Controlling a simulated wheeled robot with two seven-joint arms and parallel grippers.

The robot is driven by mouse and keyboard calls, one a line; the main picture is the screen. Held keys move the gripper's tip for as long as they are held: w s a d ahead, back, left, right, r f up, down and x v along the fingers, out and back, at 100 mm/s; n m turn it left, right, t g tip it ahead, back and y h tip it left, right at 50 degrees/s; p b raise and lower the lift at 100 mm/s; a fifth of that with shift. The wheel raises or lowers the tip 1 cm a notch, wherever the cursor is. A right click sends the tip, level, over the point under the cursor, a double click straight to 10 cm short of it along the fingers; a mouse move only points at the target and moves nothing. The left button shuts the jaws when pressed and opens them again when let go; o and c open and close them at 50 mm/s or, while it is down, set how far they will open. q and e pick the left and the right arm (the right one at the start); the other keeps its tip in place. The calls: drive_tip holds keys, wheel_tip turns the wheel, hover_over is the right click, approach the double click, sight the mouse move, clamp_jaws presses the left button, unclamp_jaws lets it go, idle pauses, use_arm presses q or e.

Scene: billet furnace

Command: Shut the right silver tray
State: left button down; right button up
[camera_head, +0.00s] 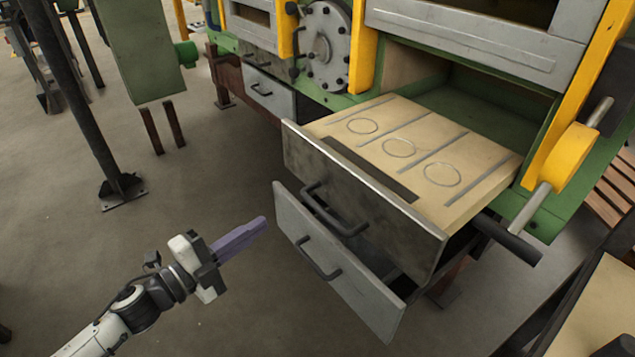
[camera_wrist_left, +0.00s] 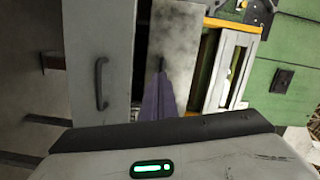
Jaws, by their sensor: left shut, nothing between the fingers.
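The right silver tray (camera_head: 345,275) is a plain light-grey drawer front with a dark bar handle. It is pulled out below a larger drawer at the right of the head view. In the left wrist view its front (camera_wrist_left: 103,25) and handle stand at the left. My left gripper (camera_head: 262,222), with purple fingers, is shut and empty. It is apart from the tray, just left of the front's upper left corner. Its fingers also show in the left wrist view (camera_wrist_left: 159,90). The tray's inside is mostly hidden. My right gripper is not in view.
The upper drawer (camera_head: 360,200), with a beige top marked with circles, is also pulled out above the tray. Another silver drawer (camera_head: 268,92) sits further left under the green furnace. A dark post (camera_head: 85,110) stands at the left. The floor (camera_head: 190,185) around my gripper is clear.

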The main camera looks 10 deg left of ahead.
use_arm(q)
wheel_tip(320, 180, up, 3)
drive_tip(key=w+m+g+h, duration=0.1)
drive_tip(key=m+h, duration=0.1)
drive_tip(key=m, duration=0.3)
drive_tip(key=p, duration=0.2)
approach(325, 179)
drive_tip(key=x, duration=0.6)
drive_tip(key=shift+w+d, duration=0.15)
drive_tip(key=shift+d, duration=0.05)
